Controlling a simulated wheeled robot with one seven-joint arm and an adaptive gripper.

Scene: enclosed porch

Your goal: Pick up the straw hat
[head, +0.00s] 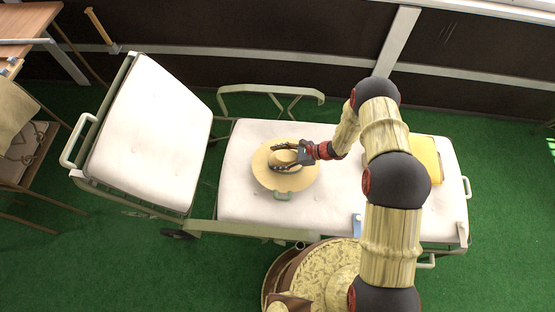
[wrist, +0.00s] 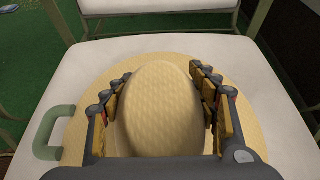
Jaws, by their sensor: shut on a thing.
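The straw hat (head: 265,176) is pale tan with a wide round brim and a domed crown. It lies brim down on the white cushion of a lounger (head: 237,200). My gripper (head: 284,158) comes in from the right and is shut on the hat's crown. In the wrist view the crown (wrist: 158,105) fills the space between the two fingers of my gripper (wrist: 160,92), with one finger along each side. The near part of the crown and brim is hidden by the gripper body. I cannot tell whether the brim is clear of the cushion.
A small green object (head: 283,196) sits at the brim's front edge. A yellow item (head: 427,158) lies on the cushion at right, partly behind my arm. The raised backrest (head: 150,130) stands at left. A blue item (head: 357,224) lies near the front edge.

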